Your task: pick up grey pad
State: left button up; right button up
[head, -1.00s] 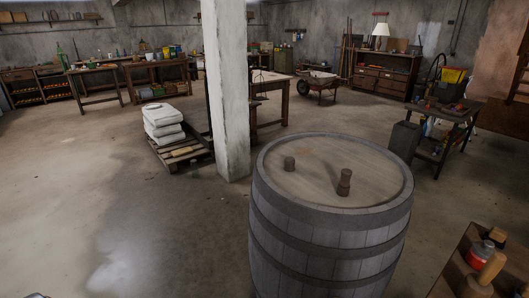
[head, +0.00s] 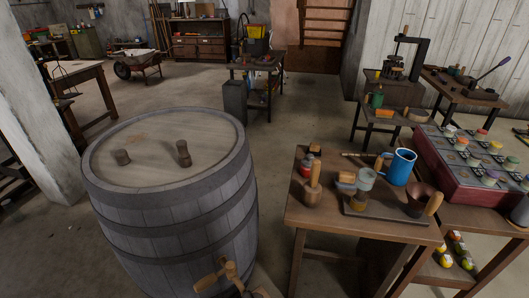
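I cannot make out a grey pad with certainty. Whether this slab is the pad I cannot tell. Neither of my grippers shows in the head view.
A large grey barrel (head: 175,225) with a wooden tap (head: 225,275) stands at the left front. A blue mug (head: 401,167) stands at the table's back. A red-sided case (head: 455,182) of small pots is at the right. Open floor lies behind the barrel.

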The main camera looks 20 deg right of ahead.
aim_at(346, 180)
jog(key=u, duration=1.5)
jog(key=k, duration=1.15)
jog(key=z, duration=1.05)
